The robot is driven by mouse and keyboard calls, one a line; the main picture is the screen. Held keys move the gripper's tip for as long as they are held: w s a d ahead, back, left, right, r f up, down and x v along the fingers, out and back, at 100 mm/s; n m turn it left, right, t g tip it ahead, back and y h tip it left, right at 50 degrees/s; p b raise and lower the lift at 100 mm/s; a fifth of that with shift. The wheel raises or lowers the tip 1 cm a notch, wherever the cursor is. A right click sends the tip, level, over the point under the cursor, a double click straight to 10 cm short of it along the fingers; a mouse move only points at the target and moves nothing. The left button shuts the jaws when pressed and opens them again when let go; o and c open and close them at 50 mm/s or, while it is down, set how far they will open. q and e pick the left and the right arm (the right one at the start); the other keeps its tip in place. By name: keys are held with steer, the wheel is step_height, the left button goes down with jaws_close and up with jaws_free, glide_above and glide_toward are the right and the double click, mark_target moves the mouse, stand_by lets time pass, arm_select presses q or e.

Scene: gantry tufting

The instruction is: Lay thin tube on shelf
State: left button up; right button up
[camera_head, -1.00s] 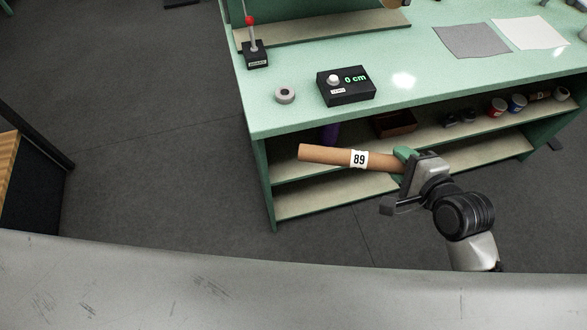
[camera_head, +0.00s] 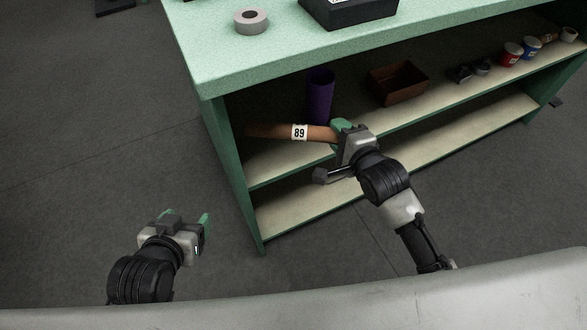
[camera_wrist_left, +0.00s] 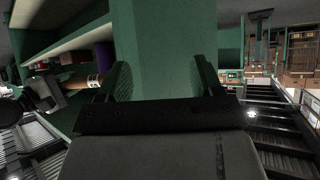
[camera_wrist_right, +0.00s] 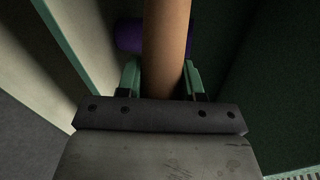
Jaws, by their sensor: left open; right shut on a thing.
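The thin tube is a brown cardboard tube (camera_head: 277,131) with a white label reading 89. My right gripper (camera_head: 343,127) is shut on its right end. In the right wrist view the tube (camera_wrist_right: 166,45) runs straight away between the fingers. The tube's far end is in the shadowed opening above the upper shelf (camera_head: 270,168) of the green bench, near its left side panel. Whether the tube touches the shelf I cannot tell. My left gripper (camera_head: 188,219) is open and empty, left of the bench and apart from it; its fingers also show in the left wrist view (camera_wrist_left: 165,80).
A purple cylinder (camera_head: 320,95) stands on the shelf just behind the tube, and a brown box (camera_head: 398,83) is right of it. Several cups and small items stand further right. The lower shelf (camera_head: 300,217) looks empty. A tape roll (camera_head: 252,21) lies on the benchtop.

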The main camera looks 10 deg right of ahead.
steer(key=shift+w+a+f, duration=0.15)
steer(key=shift+w+f, duration=0.05)
steer(key=shift+f, duration=0.3)
arm_select(q)
steer(key=w+d+r+t+h+b, duration=0.1)
steer(key=r+t+h+b, duration=0.1)
steer(key=r+t, duration=0.4)
steer(key=w+d+r+t+h+b, duration=0.1)
steer(key=d+r+t+h+b, duration=0.1)
steer(key=r+t, duration=0.4)
steer(key=shift+w+r+m, duration=0.3)
steer(key=shift+r, duration=0.4)
arm_select(e)
step_height(320, 180, down, 10)
steer(key=shift+r, duration=0.2)
arm_select(q)
steer(key=shift+b, duration=0.3)
arm_select(e)
steer(key=shift+f, duration=0.15)
steer(key=o, duration=1)
